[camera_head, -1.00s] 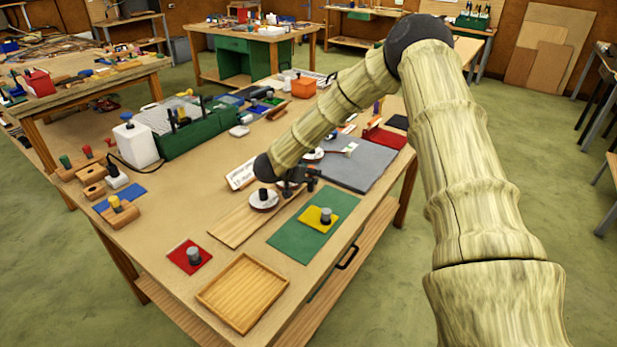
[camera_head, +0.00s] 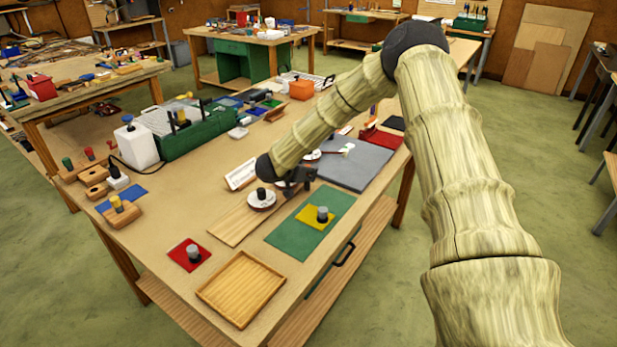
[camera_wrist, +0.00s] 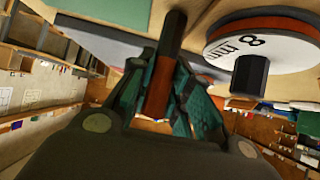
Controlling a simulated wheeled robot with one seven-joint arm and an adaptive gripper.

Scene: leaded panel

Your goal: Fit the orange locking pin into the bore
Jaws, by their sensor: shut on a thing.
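My gripper (camera_head: 299,180) is low over the table, just right of a white disc with a black knob (camera_head: 261,198). In the wrist view its teal fingers (camera_wrist: 165,100) are shut on a slim orange-red pin (camera_wrist: 160,85) with a dark length (camera_wrist: 173,35) continuing towards the top of the picture. The disc (camera_wrist: 262,38), marked "8 mm", also shows upside down beside the pin. The pin cannot be made out in the head view, and I cannot make out the bore in either view.
A yellow plate with a grey cylinder (camera_head: 322,214) lies on a green mat (camera_head: 292,238). A red plate (camera_head: 179,257) with a grey cylinder and an empty wooden tray (camera_head: 240,288) are nearer. A grey mat (camera_head: 360,165) lies behind my gripper.

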